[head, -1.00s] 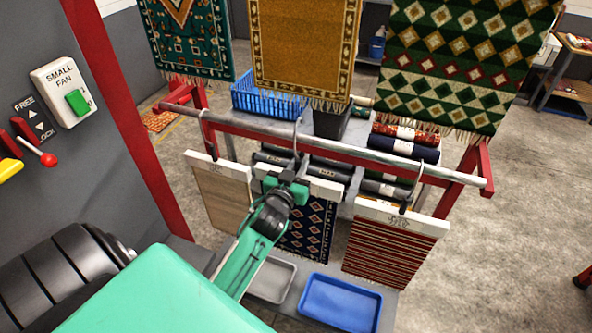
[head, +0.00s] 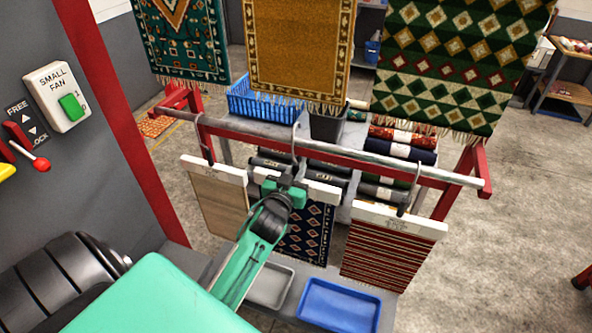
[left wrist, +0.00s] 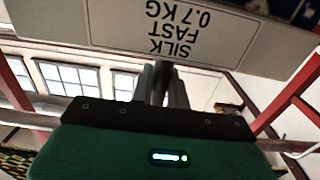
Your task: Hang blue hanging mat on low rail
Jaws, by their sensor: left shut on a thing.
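The blue hanging mat (head: 312,236) is dark blue with a diamond pattern and hangs from a white hanger bar (head: 322,192). The bar's hook (head: 296,140) reaches up to the low rail (head: 340,157) and appears to be over it. My left gripper (head: 292,183) is shut at the middle of the hanger, at the base of the hook. In the left wrist view the hanger's white label (left wrist: 180,28) reads SILK FAST 0.7 KG, upside down. My left arm hides part of the mat. My right gripper is not in view.
A beige mat (head: 217,200) hangs left of the blue one and a red striped mat (head: 385,255) right of it. Large rugs (head: 299,50) hang above. A blue tray (head: 340,304) and a grey tray (head: 270,284) lie below. A switch panel (head: 58,97) stands at left.

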